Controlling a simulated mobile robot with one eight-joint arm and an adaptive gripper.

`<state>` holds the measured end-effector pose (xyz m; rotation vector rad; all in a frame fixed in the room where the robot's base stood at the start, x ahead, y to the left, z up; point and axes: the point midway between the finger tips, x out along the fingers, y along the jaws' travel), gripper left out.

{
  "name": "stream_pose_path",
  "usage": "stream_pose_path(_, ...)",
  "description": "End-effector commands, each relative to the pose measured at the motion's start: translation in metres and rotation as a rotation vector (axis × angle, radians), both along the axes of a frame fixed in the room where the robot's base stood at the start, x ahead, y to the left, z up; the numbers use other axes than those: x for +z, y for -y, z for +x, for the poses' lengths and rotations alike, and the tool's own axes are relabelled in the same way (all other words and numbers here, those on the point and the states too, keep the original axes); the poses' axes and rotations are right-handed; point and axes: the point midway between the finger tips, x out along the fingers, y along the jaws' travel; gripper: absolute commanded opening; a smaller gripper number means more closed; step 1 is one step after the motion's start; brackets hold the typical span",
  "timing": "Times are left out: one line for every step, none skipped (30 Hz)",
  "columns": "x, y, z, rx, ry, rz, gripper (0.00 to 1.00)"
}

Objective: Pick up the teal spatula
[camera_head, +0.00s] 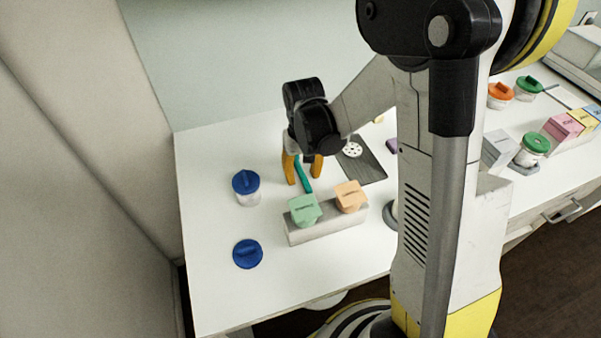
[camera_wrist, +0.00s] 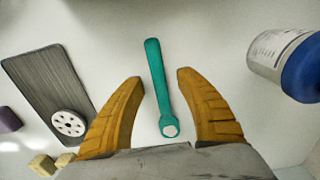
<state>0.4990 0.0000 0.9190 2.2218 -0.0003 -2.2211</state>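The teal spatula (camera_head: 303,175) lies on the white table, behind the green and orange blocks in the head view. In the wrist view the spatula (camera_wrist: 157,85) runs lengthwise between my fingers, with a round white-marked end near the palm and its other end beyond the fingertips. My gripper (camera_head: 303,180) points down over the spatula. In the wrist view my gripper (camera_wrist: 160,78) is open, with an orange finger on either side and a gap to the spatula on both sides. I cannot tell the exact height of the fingertips above the table.
A blue-lidded jar (camera_head: 246,190) stands left of my gripper, and a blue lid (camera_head: 248,254) lies in front of it. A grey block holder (camera_head: 325,228) is in front. A dark board (camera_head: 372,166) with a white perforated disc (camera_head: 352,150) lies to the right.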

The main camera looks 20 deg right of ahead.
Motion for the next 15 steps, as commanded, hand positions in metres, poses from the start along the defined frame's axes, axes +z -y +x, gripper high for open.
stream_pose_path(0.0003, 0.0, 0.0, 0.0, 0.0, 0.0, 0.32)
stream_pose_path(0.0004, 0.0, 0.0, 0.0, 0.0, 0.0, 0.23)
stream_pose_path(0.0004, 0.0, 0.0, 0.0, 0.0, 0.0, 0.11)
stream_pose_path(0.0004, 0.0, 0.0001, 0.0, 0.0, 0.0, 0.01)
stream_pose_path(0.0004, 0.0, 0.0, 0.0, 0.0, 0.0, 0.0)
stream_pose_path(0.0004, 0.0, 0.0001, 0.0, 0.0, 0.0, 0.0)
stream_pose_path(0.0004, 0.0, 0.0001, 0.0, 0.0, 0.0, 0.0)
stream_pose_path(0.0004, 0.0, 0.0001, 0.0, 0.0, 0.0, 0.0)
stream_pose_path(0.0004, 0.0, 0.0, 0.0, 0.0, 0.0, 0.0)
stream_pose_path(0.0004, 0.0, 0.0001, 0.0, 0.0, 0.0, 0.0)
stream_pose_path(0.0004, 0.0, 0.0001, 0.0, 0.0, 0.0, 0.0)
stream_pose_path(0.0004, 0.0, 0.0, 0.0, 0.0, 0.0, 0.0)
stream_pose_path(0.0004, 0.0, 0.0, 0.0, 0.0, 0.0, 0.0)
stream_pose_path(0.0005, 0.0, 0.0, 0.0, 0.0, 0.0, 0.0)
stream_pose_path(0.0008, 0.0, 0.0, 0.0, 0.0, 0.0, 0.0)
